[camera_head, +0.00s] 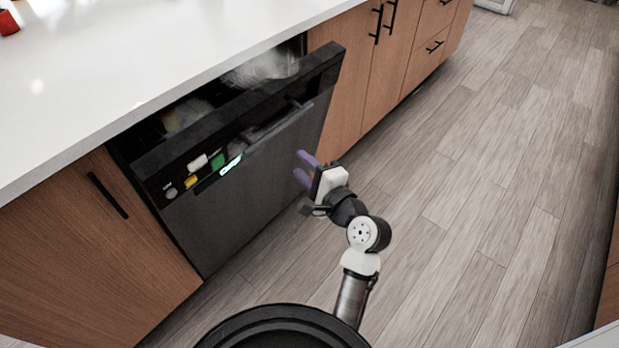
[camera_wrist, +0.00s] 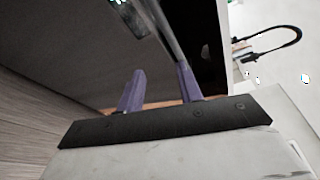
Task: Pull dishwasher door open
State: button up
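The dishwasher door (camera_head: 262,165) is dark grey and stands partly open, its top edge tilted out from under the counter. Its bar handle (camera_head: 280,123) runs across the upper front, right of a lit display (camera_head: 231,164). My gripper (camera_head: 300,164) has two purple fingers, apart and empty, in front of the door's right side and below the handle's right end. In the wrist view, the fingers (camera_wrist: 160,70) are spread near the dark door front (camera_wrist: 60,50). A grey bar, apparently the handle, passes close to the right finger; I cannot tell whether they touch.
A white countertop (camera_head: 110,60) overhangs the dishwasher. Wooden cabinets with black handles flank it on the left (camera_head: 80,250) and right (camera_head: 365,60). Racks and dishes show dimly in the gap behind the door top. The wood floor (camera_head: 480,190) to the right is clear.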

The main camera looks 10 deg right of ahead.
jog(key=shift+s+d+f, duration=0.1)
jog(key=shift+s+f, duration=0.1)
jog(key=shift+s, duration=0.4)
jog(key=shift+s+d+f, duration=0.1)
jog(key=shift+s+f, duration=0.1)
jog(key=shift+s, duration=0.35)
jog(key=shift+c, duration=0.4)
